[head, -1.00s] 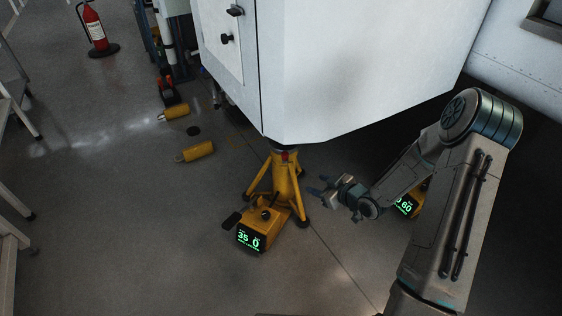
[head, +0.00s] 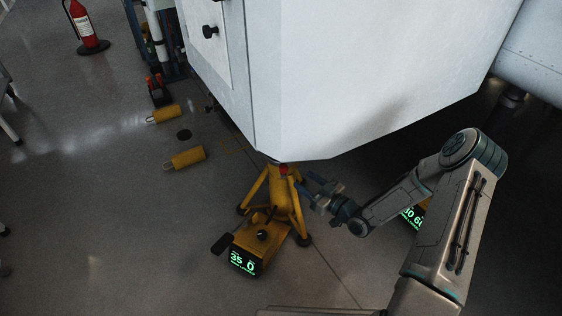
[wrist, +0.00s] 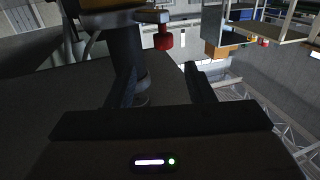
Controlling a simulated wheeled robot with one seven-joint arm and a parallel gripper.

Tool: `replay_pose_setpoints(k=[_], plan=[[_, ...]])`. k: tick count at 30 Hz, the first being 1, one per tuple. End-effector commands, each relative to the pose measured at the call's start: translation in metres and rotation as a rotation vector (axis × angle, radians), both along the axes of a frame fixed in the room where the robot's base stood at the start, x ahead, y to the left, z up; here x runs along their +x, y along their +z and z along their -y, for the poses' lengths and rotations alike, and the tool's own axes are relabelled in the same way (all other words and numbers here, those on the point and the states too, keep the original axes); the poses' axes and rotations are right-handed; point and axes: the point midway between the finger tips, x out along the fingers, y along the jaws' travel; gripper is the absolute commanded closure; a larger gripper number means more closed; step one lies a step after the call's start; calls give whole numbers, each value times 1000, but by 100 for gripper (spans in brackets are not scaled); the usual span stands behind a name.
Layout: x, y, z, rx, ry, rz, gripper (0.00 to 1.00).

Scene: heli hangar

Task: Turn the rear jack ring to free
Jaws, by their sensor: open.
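A yellow tripod jack (head: 284,200) stands under the white helicopter body, with a red part (head: 283,169) near its top. The top of the jack meets the hull's underside, and I cannot make out its ring clearly. My gripper (head: 318,186) is open and empty, just right of the jack's upper part. In the wrist view the open fingers of my gripper (wrist: 160,80) point toward a dark column (wrist: 124,50) and a red knob (wrist: 163,39) on a side arm. A second display (head: 412,217) shows partly behind my arm; its jack is mostly hidden.
A yellow control box (head: 262,240) with a lit green display sits before the jack. The white hull (head: 350,80) hangs low above. Two yellow cylinders (head: 187,158) lie on the floor at left. A fire extinguisher (head: 85,25) stands at far left. Floor at lower left is clear.

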Motion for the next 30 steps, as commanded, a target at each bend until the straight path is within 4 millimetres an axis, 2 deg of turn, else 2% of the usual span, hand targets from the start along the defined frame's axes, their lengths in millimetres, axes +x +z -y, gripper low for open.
replay_pose_setpoints(k=[1, 6, 15, 21, 30], plan=[[6, -2, -11, 1, 7, 2, 52], [30, -3, -41, 0, 11, 3, 52], [66, -2, -79, 0, 4, 1, 52], [76, 0, -89, 0, 2, 0, 52], [77, 0, -91, 0, 2, -1, 52]])
